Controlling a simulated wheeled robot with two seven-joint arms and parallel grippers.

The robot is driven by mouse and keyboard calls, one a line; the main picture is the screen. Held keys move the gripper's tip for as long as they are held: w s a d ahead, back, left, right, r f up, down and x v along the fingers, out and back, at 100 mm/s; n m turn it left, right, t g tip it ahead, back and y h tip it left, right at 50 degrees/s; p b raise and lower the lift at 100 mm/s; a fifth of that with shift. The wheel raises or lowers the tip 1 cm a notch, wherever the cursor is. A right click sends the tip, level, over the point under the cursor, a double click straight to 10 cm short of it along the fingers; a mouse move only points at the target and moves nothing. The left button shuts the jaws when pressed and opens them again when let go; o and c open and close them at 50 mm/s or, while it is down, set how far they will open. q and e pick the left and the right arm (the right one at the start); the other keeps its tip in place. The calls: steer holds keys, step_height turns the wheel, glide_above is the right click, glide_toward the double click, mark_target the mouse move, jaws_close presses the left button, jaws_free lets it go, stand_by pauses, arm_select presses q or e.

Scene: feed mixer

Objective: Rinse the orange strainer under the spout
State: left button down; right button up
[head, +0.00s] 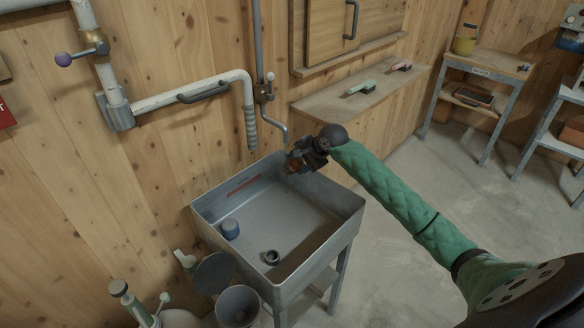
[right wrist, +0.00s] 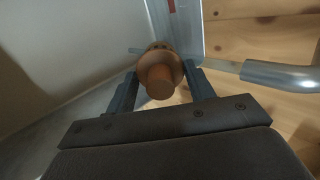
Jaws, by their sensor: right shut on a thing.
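My right gripper (head: 303,157) is shut on the orange strainer (head: 293,166), at the back right corner of the grey sink (head: 203,205). In the right wrist view the strainer (right wrist: 160,82) is a round orange-brown piece between the two fingers. The thin bent metal spout (head: 275,124) comes down the wall just left of and above the gripper. In the right wrist view a spout end (right wrist: 280,75) lies to the right of the strainer, apart from it. No water shows. My left gripper is not in view.
Grey buckets (head: 238,307) stand in front. A wall shelf (head: 340,105) holds green and pink tools.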

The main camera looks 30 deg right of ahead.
steer(key=shift+s+d+r, duration=0.1)
steer(key=shift+s+d, duration=0.15)
steer(key=shift+s, duration=0.2)
steer(key=s+d+r+b, duration=0.3)
steer(key=s, duration=0.7)
steer(key=shift+s+d+r, duration=0.2)
steer(key=shift+s+r, duration=0.05)
steer(key=shift+r, duration=0.15)
steer(key=shift+w+r, duration=0.1)
steer(key=shift+r, duration=0.05)
stand_by(0.3)
